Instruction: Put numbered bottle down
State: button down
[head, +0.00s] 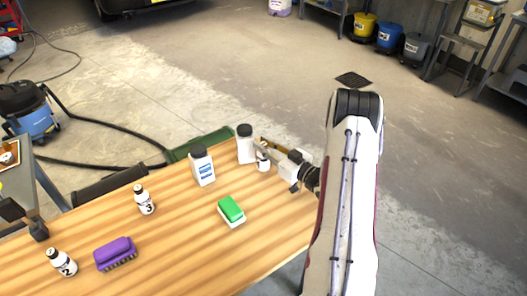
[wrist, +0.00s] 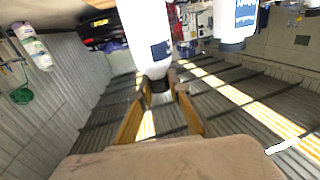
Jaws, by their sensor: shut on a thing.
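My gripper (head: 261,149) is at the far right part of the table and is shut on a small white bottle (head: 263,163). In the wrist view, where the scene looks upside down, the fingers (wrist: 158,88) close around the dark cap end of the white bottle (wrist: 145,35). A dark patch shows on it, but I cannot read a number. I cannot tell whether its base touches the table. Bottle 3 (head: 145,202) stands at the middle left of the table. Bottle 2 (head: 62,263) stands at the near left.
A large white bottle (head: 245,146) with a dark cap stands just left of my gripper; a blue-labelled one (head: 202,169) stands farther left. A green-topped brush (head: 231,210) and purple brush (head: 115,252) lie on the wooden table (head: 185,235). Bare wood lies between them.

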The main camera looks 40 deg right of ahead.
jog(key=shift+f, duration=1.4)
jog(key=shift+f, duration=0.15)
jog(key=c, duration=1.9)
grip_release()
jog(key=shift+s, duration=0.2)
jog(key=s+d, duration=0.2)
jog(key=s, duration=0.9)
jog(key=shift+s, duration=0.25)
jog(key=shift+w+d+r, duration=0.1)
jog(key=shift+w+r, duration=0.05)
jog(key=shift+r, duration=0.05)
